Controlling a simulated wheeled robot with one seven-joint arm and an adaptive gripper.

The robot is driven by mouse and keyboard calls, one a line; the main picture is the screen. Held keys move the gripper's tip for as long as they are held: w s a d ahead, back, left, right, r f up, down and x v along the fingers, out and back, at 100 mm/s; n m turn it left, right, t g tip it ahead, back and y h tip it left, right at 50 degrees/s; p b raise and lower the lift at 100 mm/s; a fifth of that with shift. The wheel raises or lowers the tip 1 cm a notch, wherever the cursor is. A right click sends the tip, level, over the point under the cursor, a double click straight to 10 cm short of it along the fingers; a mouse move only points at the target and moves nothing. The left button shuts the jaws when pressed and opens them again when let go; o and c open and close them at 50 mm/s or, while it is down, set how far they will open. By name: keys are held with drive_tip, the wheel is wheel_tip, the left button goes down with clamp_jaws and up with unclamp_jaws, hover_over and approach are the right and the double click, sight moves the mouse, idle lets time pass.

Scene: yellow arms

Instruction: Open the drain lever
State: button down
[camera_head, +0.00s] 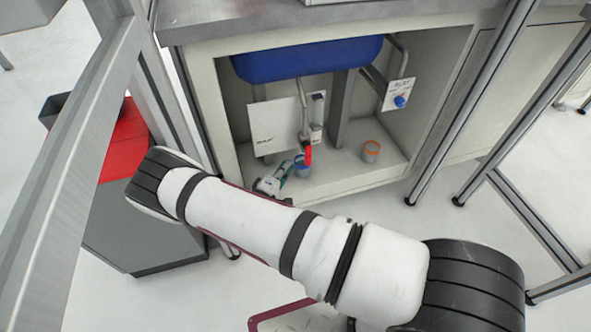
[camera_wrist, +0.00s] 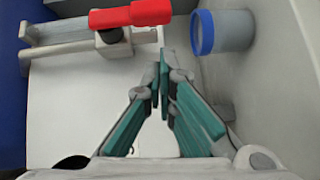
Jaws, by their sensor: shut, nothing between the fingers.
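The drain lever is a red handle (camera_head: 309,156) on a pipe below the blue basin (camera_head: 300,60), inside the open cabinet. In the wrist view the red handle (camera_wrist: 130,14) lies across the top, a little left of centre, with its grey valve body beneath it. My gripper (camera_wrist: 163,72) has teal fingers that meet at the tips, with nothing between them. The tips show below the right end of the handle in that picture, with a visible gap. In the head view my gripper (camera_head: 287,170) is low in the cabinet opening, left of the handle and partly hidden by my arm.
A blue-rimmed cup (camera_head: 303,172) stands just below the handle, close to my gripper. An orange-rimmed cup (camera_head: 371,150) stands further right on the cabinet floor. A white panel (camera_head: 275,125) is behind. Metal frame posts (camera_head: 475,100) stand at the right; a red-topped bin (camera_head: 125,140) is left.

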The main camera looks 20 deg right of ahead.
drive_tip(key=f+p+v, duration=0.1)
drive_tip(key=p+v, duration=0.2)
drive_tip(key=v, duration=0.7)
drive_tip(key=shift+a, duration=0.35)
